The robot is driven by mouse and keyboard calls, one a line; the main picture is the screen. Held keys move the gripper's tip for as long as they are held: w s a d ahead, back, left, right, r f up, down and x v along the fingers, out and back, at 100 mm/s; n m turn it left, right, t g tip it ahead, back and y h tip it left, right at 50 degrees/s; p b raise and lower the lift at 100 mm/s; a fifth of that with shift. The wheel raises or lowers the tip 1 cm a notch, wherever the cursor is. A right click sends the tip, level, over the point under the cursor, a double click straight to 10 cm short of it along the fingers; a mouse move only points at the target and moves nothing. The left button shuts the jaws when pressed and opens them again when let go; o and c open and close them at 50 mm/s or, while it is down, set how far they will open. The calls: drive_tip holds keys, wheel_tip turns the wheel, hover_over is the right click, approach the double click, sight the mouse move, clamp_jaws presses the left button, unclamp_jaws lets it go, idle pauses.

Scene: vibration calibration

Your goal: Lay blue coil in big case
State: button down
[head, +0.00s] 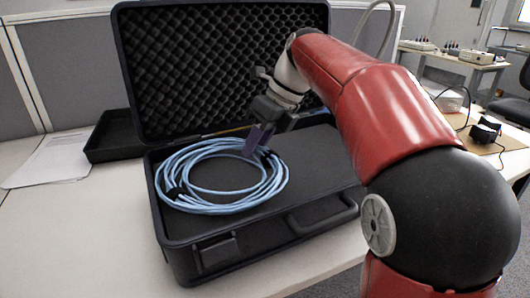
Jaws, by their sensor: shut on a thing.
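The blue coil (171,169) is a loop of light blue cable with dark ties. It lies over the left part of the big case's base, close to level with its grey inner surface. The big case (320,160) is black and stands open on the table, with its foam-lined lid (220,60) upright at the back. My gripper (256,146) points down at the coil's right back side and is shut on it there. Whether the coil rests fully on the surface or is held slightly above it, I cannot tell.
A small black tray (113,137) and white papers (48,163) lie on the table left of the case. The table's front left (80,240) is clear. Small devices (486,131) with cables stand at the right, behind my arm. Grey partitions rise behind.

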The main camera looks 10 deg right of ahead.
drive_tip(key=c, duration=1.4)
unclamp_jaws()
drive_tip(key=shift+o, duration=0.2)
drive_tip(key=p+v, duration=0.2)
drive_tip(key=v, duration=1)
drive_tip(key=shift+s, duration=0.15)
